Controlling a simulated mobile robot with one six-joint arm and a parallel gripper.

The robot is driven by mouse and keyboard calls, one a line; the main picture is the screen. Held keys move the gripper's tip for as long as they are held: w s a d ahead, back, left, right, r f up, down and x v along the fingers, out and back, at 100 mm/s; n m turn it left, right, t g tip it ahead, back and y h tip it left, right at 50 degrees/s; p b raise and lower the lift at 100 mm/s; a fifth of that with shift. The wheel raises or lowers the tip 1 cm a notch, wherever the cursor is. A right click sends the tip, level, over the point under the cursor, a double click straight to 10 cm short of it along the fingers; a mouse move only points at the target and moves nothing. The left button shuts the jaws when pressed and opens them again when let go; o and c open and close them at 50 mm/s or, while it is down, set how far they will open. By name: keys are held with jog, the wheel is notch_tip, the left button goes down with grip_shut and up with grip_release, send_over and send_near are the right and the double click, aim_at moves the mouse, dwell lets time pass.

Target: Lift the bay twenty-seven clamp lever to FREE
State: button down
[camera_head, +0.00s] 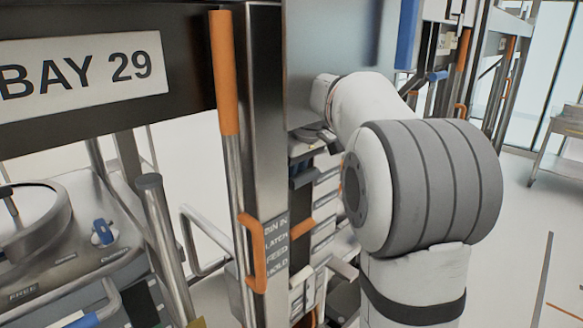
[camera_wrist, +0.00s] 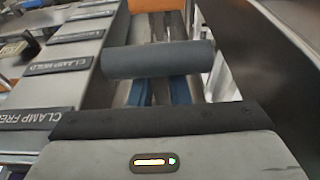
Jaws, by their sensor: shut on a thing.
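In the wrist view, a dark cylindrical grip (camera_wrist: 158,58), which I take to be the clamp lever's handle, lies crosswise in front of my gripper (camera_wrist: 158,92). My gripper is shut on it; the fingertips are largely hidden by the grip and the gripper's housing. A plate reading CLAMP HOLD (camera_wrist: 60,65) is to the left of the grip. A plate reading CLAMP FREE (camera_wrist: 30,120) is lower left, nearer the housing. No bay twenty-seven label is readable. In the head view my arm hides the gripper and the lever.
A BAY 29 sign (camera_head: 80,75) and an orange-topped post (camera_head: 224,75) stand at the left in the head view. A round-lidded unit (camera_head: 30,215) is below the sign. A dark panel (camera_wrist: 265,60) is close on the wrist view's right. Open floor (camera_head: 520,230) lies right.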

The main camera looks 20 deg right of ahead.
jog(key=shift+w+a+r+p, duration=0.1)
jog(key=shift+w+r+p, duration=0.15)
jog(key=shift+r, duration=0.25)
jog(key=shift+w+a+r+p, duration=0.1)
jog(key=shift+w+r+p, duration=0.1)
jog(key=shift+r, duration=0.25)
jog(key=c, duration=1.4)
grip_release()
jog(key=shift+f, duration=0.1)
jog(key=shift+o, duration=0.2)
jog(key=v, duration=0.7)
jog(key=shift+s+d+r, duration=0.1)
jog(key=shift+s+r, duration=0.05)
jog(key=shift+r, duration=0.2)
jog(key=shift+s+f, duration=0.1)
